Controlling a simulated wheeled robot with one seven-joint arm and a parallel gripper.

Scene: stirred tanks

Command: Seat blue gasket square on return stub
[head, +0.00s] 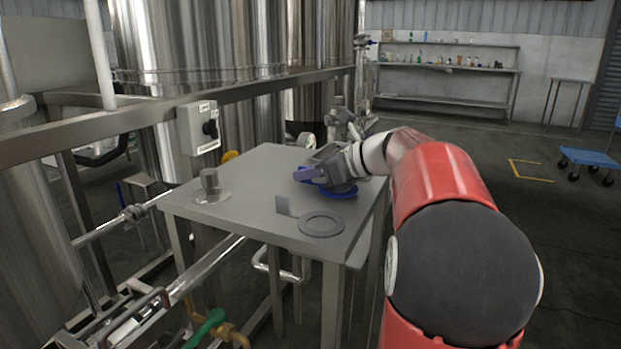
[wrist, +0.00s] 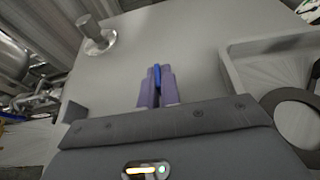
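The blue gasket (head: 345,194) shows partly under my gripper (head: 300,174) in the head view, on or just above the steel table; my gripper hides much of it. In the wrist view, the purple fingers of my gripper (wrist: 157,88) are close together with a thin blue piece of the gasket (wrist: 157,76) between them. The ring itself is hidden there. The return stub (head: 209,182) is a short upright metal post on a round flange at the table's left. It also shows bare at the upper left of the wrist view (wrist: 91,32), apart from my gripper.
The tabletop (head: 255,180) between stub and gripper is clear. A switch box (head: 199,128) on a rail stands behind the stub.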

